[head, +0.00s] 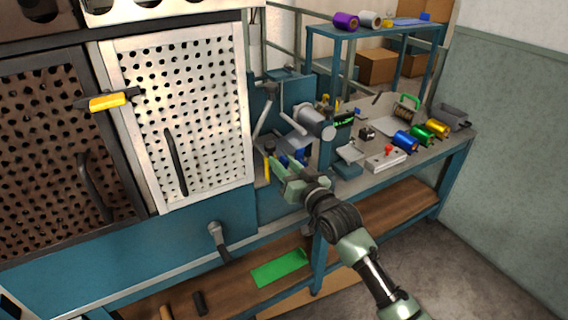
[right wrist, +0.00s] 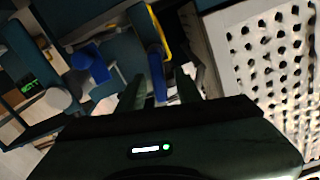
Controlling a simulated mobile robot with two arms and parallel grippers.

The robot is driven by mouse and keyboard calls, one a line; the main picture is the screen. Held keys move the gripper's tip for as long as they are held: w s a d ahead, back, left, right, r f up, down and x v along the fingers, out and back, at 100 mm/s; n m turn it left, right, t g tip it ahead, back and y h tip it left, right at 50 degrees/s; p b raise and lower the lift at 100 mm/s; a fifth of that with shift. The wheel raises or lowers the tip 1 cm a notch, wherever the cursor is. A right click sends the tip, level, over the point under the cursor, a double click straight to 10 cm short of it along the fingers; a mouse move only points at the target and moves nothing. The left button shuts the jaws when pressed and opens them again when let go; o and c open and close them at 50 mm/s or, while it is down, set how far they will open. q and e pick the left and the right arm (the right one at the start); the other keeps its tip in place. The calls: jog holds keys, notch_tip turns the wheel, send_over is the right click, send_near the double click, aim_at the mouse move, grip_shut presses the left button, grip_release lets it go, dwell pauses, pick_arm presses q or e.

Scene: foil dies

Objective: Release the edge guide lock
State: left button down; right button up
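My right gripper (head: 275,168) is at the front of the blue machine (head: 268,105), left of the bench, beside a yellow upright part (head: 267,160) and blue parts (head: 296,156). In the right wrist view its two fingers (right wrist: 162,90) are apart. A blue handle-like piece (right wrist: 157,75) shows between or just beyond them; contact cannot be told. A yellow bar (right wrist: 158,30) curves behind that piece, and a blue block (right wrist: 90,64) lies to the left. Which of these parts is the edge guide lock is unclear. My left gripper is not in view.
A perforated white door (head: 190,115) stands close left of the gripper, with a yellow-handled tool (head: 108,101) on its frame. The bench holds a grey box with a red button (head: 386,160) and foil rolls (head: 422,134). A green sheet (head: 280,269) lies on the lower shelf.

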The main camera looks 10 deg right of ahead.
grip_shut()
jog(key=shift+s+a+r+n+p, duration=0.1)
jog(key=shift+a+n+p, duration=0.05)
jog(key=shift+n+p, duration=0.3)
jog(key=shift+a+r+n+p, duration=0.1)
jog(key=shift+n+p, duration=0.1)
jog(key=shift+n, duration=0.35)
jog(key=shift+a+f+n, duration=0.1)
jog(key=shift+a+n, duration=0.05)
jog(key=shift+n, duration=0.45)
grip_release()
jog(key=v, duration=0.8)
jog(key=shift+b, duration=0.4)
